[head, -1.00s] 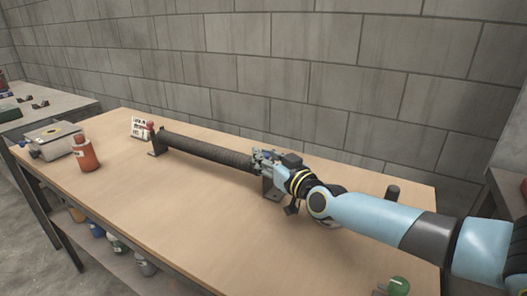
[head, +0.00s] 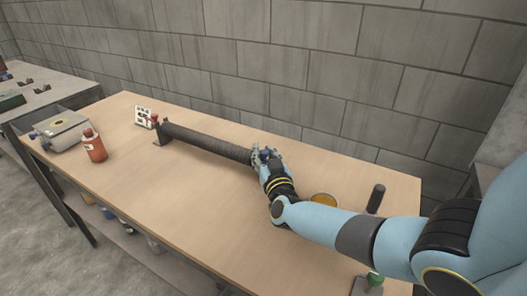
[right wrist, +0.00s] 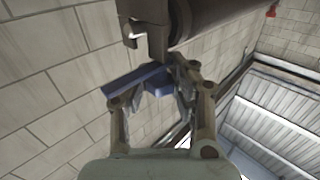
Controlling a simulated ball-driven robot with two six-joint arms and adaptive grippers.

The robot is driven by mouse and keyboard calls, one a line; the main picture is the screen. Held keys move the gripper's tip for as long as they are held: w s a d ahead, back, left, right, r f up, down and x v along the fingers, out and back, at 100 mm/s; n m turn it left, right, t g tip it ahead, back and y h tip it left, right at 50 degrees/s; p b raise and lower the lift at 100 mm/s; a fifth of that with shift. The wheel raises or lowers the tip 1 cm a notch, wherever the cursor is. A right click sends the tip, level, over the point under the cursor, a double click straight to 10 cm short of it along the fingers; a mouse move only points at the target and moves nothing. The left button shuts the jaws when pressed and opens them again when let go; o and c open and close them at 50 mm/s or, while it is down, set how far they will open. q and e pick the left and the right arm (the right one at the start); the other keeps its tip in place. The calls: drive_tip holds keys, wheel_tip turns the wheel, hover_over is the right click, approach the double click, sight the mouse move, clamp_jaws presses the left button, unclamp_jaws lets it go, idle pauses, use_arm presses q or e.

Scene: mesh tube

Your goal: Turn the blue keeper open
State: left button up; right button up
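The dark mesh tube (head: 210,145) lies along the table between a stand at its far left end and my right gripper. My right gripper (head: 266,156) is at the tube's right end. In the right wrist view the blue keeper (right wrist: 140,82), an angled bar with a short block, shows at the fingers (right wrist: 165,90). Its bar crosses in front of the left finger, and its block lies between the fingers. Whether they grip it is unclear. The dark tube end and its bracket (right wrist: 157,38) are just above. My left gripper is not in view.
An orange bottle (head: 95,146) and a grey box (head: 62,131) stand at the table's left. A white card (head: 144,117) is behind the tube's left end. A yellow disc (head: 323,199), a dark post (head: 376,198) and a green knob (head: 374,279) are at the right. The front middle is clear.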

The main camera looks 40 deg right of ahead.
drive_tip(key=o, duration=0.4)
drive_tip(key=shift+s, duration=0.15)
drive_tip(key=shift+o, duration=0.5)
drive_tip(key=v, duration=1.2)
